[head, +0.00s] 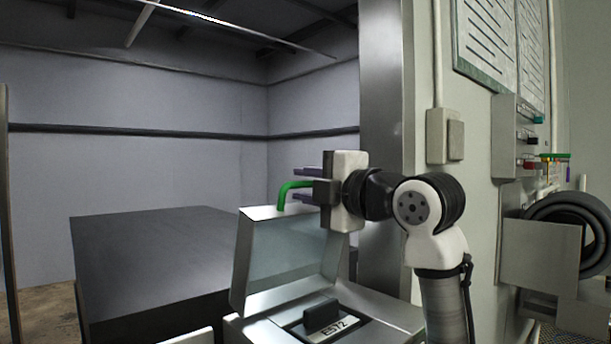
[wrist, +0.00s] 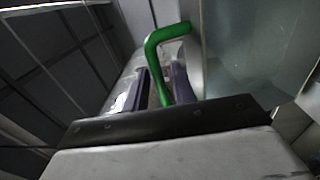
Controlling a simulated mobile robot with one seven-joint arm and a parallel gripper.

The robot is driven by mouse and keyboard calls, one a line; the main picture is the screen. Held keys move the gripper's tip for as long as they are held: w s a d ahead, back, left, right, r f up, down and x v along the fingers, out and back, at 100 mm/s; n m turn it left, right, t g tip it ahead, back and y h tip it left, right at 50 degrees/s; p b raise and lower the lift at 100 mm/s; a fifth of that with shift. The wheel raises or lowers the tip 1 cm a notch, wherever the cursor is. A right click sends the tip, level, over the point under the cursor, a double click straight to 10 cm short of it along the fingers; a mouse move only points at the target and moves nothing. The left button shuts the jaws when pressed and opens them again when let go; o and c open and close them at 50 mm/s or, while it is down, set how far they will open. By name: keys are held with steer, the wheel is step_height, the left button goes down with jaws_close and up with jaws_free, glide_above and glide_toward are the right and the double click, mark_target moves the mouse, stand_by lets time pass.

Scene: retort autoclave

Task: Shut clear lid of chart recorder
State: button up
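The chart recorder (head: 385,316) is a grey metal box at the bottom centre of the head view. Its clear lid (head: 285,256) stands raised, tilted back. A bent green handle (head: 290,187) rises from the lid's top edge; it also shows in the wrist view (wrist: 154,52). My gripper (head: 306,184) is at the handle, with its purple fingers above and below the bar in the head view. The fingers look apart, with the bar between them and some gap; contact cannot be made out. In the wrist view, the lid's pane (wrist: 255,45) is at the right.
A black block (head: 322,315) and a label reading "E572" are inside the recorder. A large dark box-shaped surface (head: 150,260) stands at the left. A metal post and a wall with a switch box (head: 445,136) and posted sheets stand at the right, behind my arm.

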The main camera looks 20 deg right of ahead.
steer(key=shift+w, duration=0.2)
jaws_close()
steer(key=shift+f, duration=0.1)
